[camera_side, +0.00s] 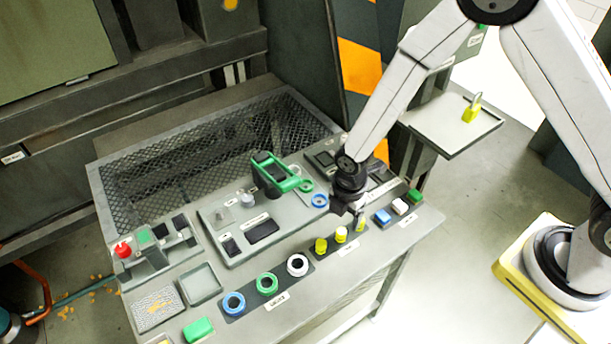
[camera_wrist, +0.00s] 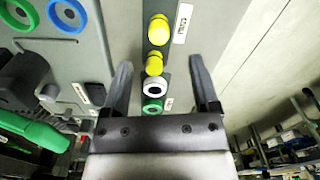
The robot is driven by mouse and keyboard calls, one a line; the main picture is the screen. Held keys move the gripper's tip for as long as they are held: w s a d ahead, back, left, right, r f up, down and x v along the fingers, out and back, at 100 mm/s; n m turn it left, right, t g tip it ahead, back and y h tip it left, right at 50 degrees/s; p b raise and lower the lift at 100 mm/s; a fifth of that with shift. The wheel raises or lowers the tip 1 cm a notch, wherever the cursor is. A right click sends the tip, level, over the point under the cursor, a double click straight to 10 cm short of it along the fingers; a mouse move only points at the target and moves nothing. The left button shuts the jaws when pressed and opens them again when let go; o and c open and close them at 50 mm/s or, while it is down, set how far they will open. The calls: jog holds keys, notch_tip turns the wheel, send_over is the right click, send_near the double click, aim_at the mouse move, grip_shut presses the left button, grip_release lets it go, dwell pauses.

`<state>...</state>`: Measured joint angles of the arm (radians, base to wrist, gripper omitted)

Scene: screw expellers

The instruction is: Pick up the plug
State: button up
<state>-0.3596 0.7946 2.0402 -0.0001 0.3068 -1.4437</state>
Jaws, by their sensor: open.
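The plugs are small yellow-topped pieces in a short row on a dark strip of the panel. In the side view one stands at the left (camera_side: 321,245) and one in the middle (camera_side: 341,235). Another yellow piece (camera_side: 359,224) shows at the right end, right by my fingertips. My gripper (camera_side: 357,214) points down over that end of the row. In the wrist view its two fingers (camera_wrist: 160,75) are apart with nothing held. Two yellow plugs show there, an upper one (camera_wrist: 158,28) and a lower one (camera_wrist: 154,63) lying between the fingers in the picture. I cannot tell the height gap.
White (camera_side: 298,265), green (camera_side: 267,284) and blue (camera_side: 233,303) rings stand left of the plugs. A green-handled tool (camera_side: 275,174) lies behind. Blue, white and green blocks (camera_side: 400,207) sit to the right.

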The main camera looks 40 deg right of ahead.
aim_at(342, 230)
jog(key=shift+f, duration=1.3)
jog(key=shift+f, duration=0.15)
jog(key=shift+w+f, duration=0.1)
jog(key=shift+f, duration=2.35)
grip_shut()
